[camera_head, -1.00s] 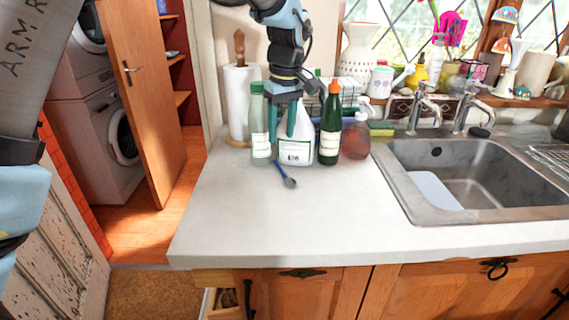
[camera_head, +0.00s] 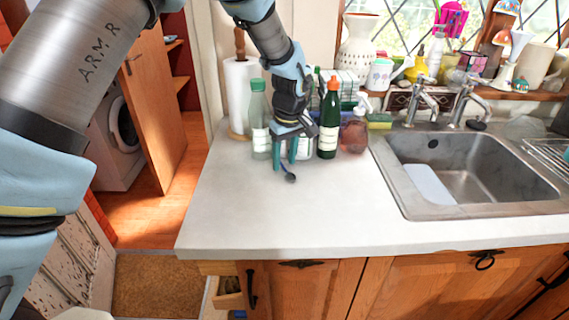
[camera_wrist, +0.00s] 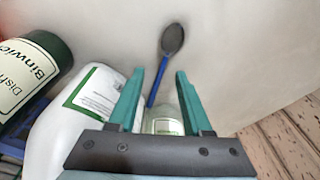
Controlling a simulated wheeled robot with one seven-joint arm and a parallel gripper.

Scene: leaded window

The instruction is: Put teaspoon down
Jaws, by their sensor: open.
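The teaspoon, with a dark bowl (camera_head: 290,178) and a blue handle, lies on the pale countertop (camera_head: 270,220) in front of the bottles. In the wrist view the teaspoon (camera_wrist: 171,42) points its bowl away from me, and its blue handle runs back between my fingertips. My gripper (camera_head: 285,166) is open, with its teal fingers low over the counter at the handle. In the wrist view my gripper (camera_wrist: 160,75) has a finger on each side of the handle, with gaps visible. I cannot tell whether the fingertips touch the counter.
A pale green bottle (camera_head: 260,125), a white spray bottle (camera_wrist: 75,125), a dark green bottle (camera_head: 329,125) and a reddish soap bottle (camera_head: 354,135) stand close behind. A steel sink (camera_head: 470,165) is at right. The counter's front left is clear.

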